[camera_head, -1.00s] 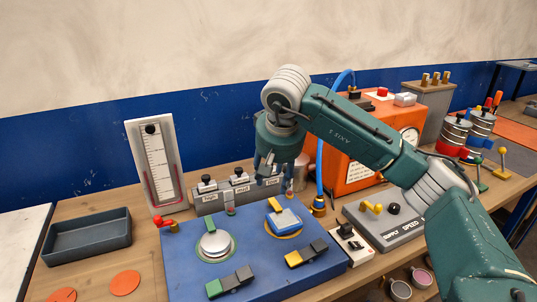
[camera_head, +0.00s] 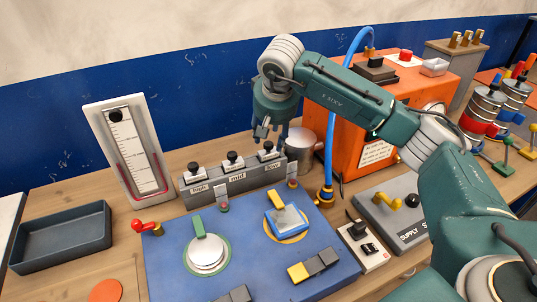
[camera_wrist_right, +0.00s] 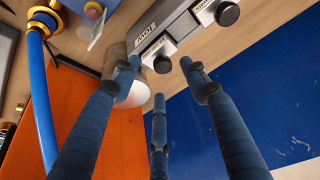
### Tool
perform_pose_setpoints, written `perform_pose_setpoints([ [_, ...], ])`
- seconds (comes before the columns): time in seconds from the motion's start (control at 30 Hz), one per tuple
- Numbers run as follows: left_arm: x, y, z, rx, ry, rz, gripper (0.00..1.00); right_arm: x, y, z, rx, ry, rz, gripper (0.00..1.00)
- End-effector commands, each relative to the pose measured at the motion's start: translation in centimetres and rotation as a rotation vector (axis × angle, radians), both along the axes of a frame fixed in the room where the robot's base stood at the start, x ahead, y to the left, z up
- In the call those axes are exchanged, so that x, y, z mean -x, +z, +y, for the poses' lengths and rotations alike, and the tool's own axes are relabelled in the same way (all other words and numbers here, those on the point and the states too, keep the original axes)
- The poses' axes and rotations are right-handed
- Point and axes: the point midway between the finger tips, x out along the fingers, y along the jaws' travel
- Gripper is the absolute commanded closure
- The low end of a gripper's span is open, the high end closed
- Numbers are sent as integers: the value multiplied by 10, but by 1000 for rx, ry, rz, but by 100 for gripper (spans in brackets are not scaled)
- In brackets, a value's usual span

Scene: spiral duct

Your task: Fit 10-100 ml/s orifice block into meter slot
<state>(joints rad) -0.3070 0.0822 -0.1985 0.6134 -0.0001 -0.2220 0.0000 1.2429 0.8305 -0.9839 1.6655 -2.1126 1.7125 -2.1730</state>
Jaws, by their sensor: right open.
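A grey rack (camera_head: 236,185) on the bench holds three orifice blocks with black knobs. Their labels read high (camera_head: 197,188), mid (camera_head: 237,178) and what looks like low (camera_head: 271,166). No ml/s figures are legible. My right gripper (camera_head: 262,133) is open and empty, its fingertips just above and behind the low block's knob. In the right wrist view its three spread fingers (camera_wrist_right: 160,85) hang near the low block's knob (camera_wrist_right: 162,64), apart from it. A white upright gauge (camera_head: 136,150) stands left of the rack. I cannot tell which opening is the meter slot. My left gripper is not in view.
A blue panel (camera_head: 240,250) with a round silver disc (camera_head: 206,252) lies in front of the rack. A metal cylinder (camera_head: 300,150), blue hose (camera_head: 332,130) and orange box (camera_head: 350,130) stand close right of the gripper. A dark empty tray (camera_head: 62,238) is at left.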

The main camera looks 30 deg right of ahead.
Motion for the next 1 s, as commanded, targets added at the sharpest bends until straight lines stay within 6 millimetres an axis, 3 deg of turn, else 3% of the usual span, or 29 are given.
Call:
perform_pose_setpoints([
  [0.23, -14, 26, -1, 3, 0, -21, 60, -12, -28, -1, -1, 0, 6, 55],
  [0.4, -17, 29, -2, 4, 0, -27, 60, -19, -45, -4, 0, 1, 2, 55],
  [0.63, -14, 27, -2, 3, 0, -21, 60, -20, -48, -4, 0, 1, 0, 55],
  [0.87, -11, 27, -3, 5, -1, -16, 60, -20, -48, -4, -1, 1, 0, 99],
  [1.0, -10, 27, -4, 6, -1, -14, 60, -20, -46, -4, -1, 1, -3, 100],
])
